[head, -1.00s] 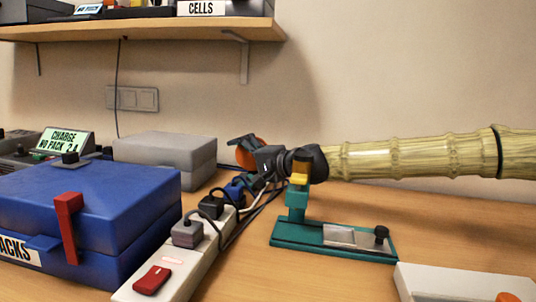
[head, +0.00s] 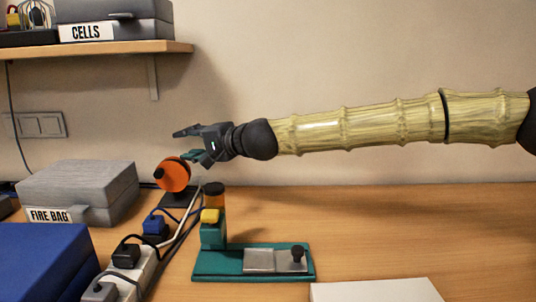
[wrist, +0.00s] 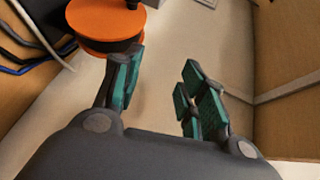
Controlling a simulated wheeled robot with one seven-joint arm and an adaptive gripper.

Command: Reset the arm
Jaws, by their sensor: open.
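My gripper (head: 190,143) is at the end of my bamboo-patterned arm, raised above the back of the bench and pointing left. In the wrist view my gripper (wrist: 158,85) shows two teal-padded fingers spread apart with nothing between them. An orange spool (head: 172,174) on a dark base stands just below and left of the gripper in the head view. The spool also shows past the left finger in the wrist view (wrist: 98,22); I cannot tell if they touch.
A teal stand (head: 213,236) with a yellow clip and metal plate is on the bench below my arm. A power strip (head: 140,272) with plugs and cables, a grey fire bag box (head: 80,190) and a blue case (head: 35,262) fill the left. A shelf (head: 110,50) is upper left. Bench at right is mostly clear.

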